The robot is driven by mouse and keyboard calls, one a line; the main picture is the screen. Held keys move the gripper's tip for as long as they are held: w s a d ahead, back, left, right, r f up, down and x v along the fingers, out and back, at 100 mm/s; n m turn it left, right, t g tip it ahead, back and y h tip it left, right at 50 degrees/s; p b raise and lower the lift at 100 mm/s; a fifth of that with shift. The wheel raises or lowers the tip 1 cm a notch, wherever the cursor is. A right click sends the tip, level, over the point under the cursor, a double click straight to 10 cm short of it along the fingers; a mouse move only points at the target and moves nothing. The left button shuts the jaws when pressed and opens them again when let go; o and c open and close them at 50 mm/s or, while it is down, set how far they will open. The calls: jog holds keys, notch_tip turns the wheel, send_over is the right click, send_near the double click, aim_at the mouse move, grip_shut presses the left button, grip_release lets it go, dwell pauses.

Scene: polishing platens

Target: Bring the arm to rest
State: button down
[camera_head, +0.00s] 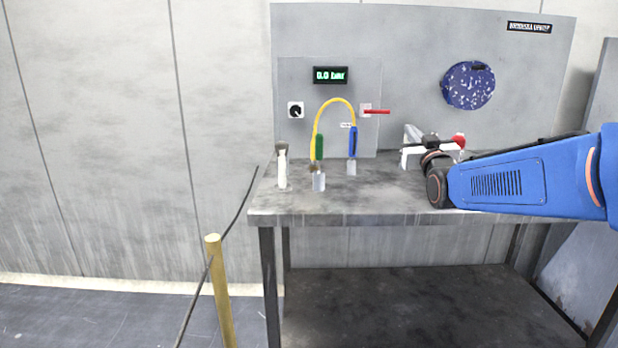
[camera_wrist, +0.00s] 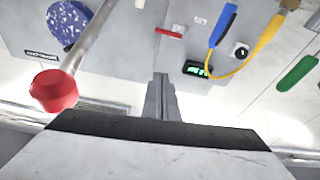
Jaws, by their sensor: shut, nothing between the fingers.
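My blue arm reaches in from the right in the head view, above the right part of the grey bench (camera_head: 340,205). My gripper (camera_wrist: 160,82) shows in the wrist view with its two grey fingers together and nothing between them. A red knob (camera_wrist: 54,90) is close to the left of the fingers in the wrist view. It also shows in the head view (camera_head: 459,141), just beyond my wrist.
A panel (camera_head: 420,50) behind the bench carries a green-lit display (camera_head: 330,75), a dial (camera_head: 296,110), a red lever (camera_head: 377,112) and a speckled blue disc (camera_head: 468,86). A yellow hose (camera_head: 335,101) arches between green and blue handles. A white bottle (camera_head: 282,169) stands left. A yellow post (camera_head: 220,290) stands in front.

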jog(key=s+f+g, duration=0.5)
jog(key=s+f, duration=0.5)
jog(key=s, duration=0.4)
jog(key=s+f+m+g, duration=0.1)
jog(key=s+f+g, duration=0.4)
jog(key=s+f, duration=0.5)
jog(key=s+f+g, duration=0.5)
jog(key=s+f, duration=0.5)
jog(key=s, duration=0.9)
jog(key=shift+s+d+f+m+g+h, duration=0.15)
jog(key=shift+d+f+m+g+h, duration=0.2)
jog(key=shift+d+g+h, duration=0.1)
